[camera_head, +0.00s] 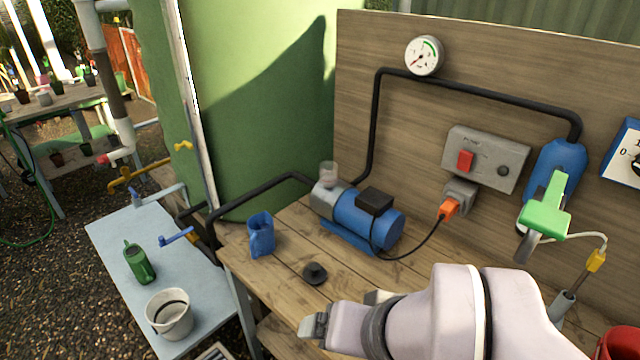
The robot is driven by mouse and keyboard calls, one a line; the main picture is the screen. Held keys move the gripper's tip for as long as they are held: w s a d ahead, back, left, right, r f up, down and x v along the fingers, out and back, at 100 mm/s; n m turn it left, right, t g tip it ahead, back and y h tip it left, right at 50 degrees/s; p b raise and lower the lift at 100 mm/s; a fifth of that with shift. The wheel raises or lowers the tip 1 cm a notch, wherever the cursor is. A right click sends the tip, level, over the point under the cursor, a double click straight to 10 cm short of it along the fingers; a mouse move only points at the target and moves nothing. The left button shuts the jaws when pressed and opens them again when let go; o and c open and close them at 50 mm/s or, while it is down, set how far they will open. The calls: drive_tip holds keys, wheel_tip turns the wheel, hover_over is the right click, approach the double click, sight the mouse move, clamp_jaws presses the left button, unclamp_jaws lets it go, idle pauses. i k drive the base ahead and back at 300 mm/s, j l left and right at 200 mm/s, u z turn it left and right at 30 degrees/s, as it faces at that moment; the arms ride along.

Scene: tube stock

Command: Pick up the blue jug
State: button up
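The blue jug (261,236) stands upright at the left end of the wooden bench (290,245), close to the bench's left edge. Its handle side faces toward me. My gripper (345,312) is low in the picture, to the right of the jug and nearer to me, well apart from it. Its fingers point left and show a gap between them. Nothing shows between the fingers, though part of the gripper is hidden by my own wrist.
A blue pump (365,220) stands behind and right of the jug, with a black pipe (262,190) running behind the jug. A black cap (314,273) lies between the jug and my gripper. A lower grey table (195,270) holds a green can (139,262) and white bucket (169,314).

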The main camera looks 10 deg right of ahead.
sight(262, 243)
drive_tip(key=i+j, duration=0.2)
drive_tip(key=j, duration=0.15)
drive_tip(key=i+j, duration=0.25)
drive_tip(key=i+j+z, duration=0.1)
drive_tip(key=j, duration=0.3)
drive_tip(key=i, duration=0.1)
